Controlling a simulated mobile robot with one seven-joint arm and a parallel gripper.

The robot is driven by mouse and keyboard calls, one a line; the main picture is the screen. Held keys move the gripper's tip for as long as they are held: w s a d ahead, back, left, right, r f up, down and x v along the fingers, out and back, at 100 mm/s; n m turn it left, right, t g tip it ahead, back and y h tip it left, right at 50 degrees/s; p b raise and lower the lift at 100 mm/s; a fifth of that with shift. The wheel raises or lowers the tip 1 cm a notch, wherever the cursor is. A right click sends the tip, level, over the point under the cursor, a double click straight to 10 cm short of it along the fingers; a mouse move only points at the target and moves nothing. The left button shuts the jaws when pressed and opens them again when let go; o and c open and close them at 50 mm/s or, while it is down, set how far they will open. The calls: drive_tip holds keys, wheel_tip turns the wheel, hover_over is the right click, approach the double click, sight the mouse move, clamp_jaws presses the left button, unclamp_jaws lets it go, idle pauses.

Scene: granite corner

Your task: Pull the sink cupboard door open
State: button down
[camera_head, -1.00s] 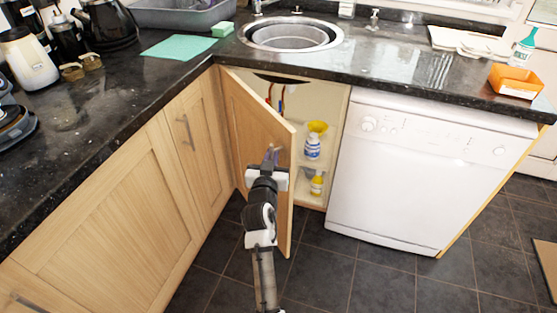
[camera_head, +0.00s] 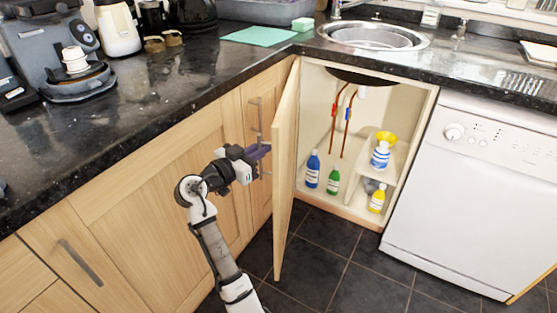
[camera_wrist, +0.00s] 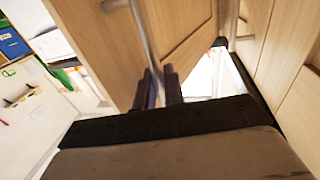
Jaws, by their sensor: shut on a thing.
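The sink cupboard door (camera_head: 285,180) stands wide open, swung out to the left, and shows nearly edge-on in the head view. Its face fills the upper middle of the wrist view (camera_wrist: 100,50). My gripper (camera_head: 262,152) is on the outer side of the door, to its left. In the wrist view, my gripper's purple fingers (camera_wrist: 160,90) are shut around the door's metal bar handle (camera_wrist: 143,35). In the head view the handle is mostly hidden by the gripper.
The open cupboard (camera_head: 330,120) holds several bottles, including a blue one (camera_head: 313,170) and a green one (camera_head: 333,180), and pipes. A white dishwasher (camera_head: 470,190) stands to the right. A neighbouring cupboard front (camera_head: 150,210) is close to my arm. Dark tiled floor (camera_head: 345,265) is clear in front.

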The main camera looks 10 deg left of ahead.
drive_tip(key=shift+w+a+m+g+h+b, duration=0.1)
drive_tip(key=shift+a+m+g+h+b, duration=0.2)
drive_tip(key=shift+a, duration=0.7)
drive_tip(key=shift+w+a+m+g+h+b, duration=0.1)
drive_tip(key=shift+a+m+h+b, duration=0.2)
drive_tip(key=shift+a, duration=0.65)
drive_tip(key=c, duration=1.6)
unclamp_jaws()
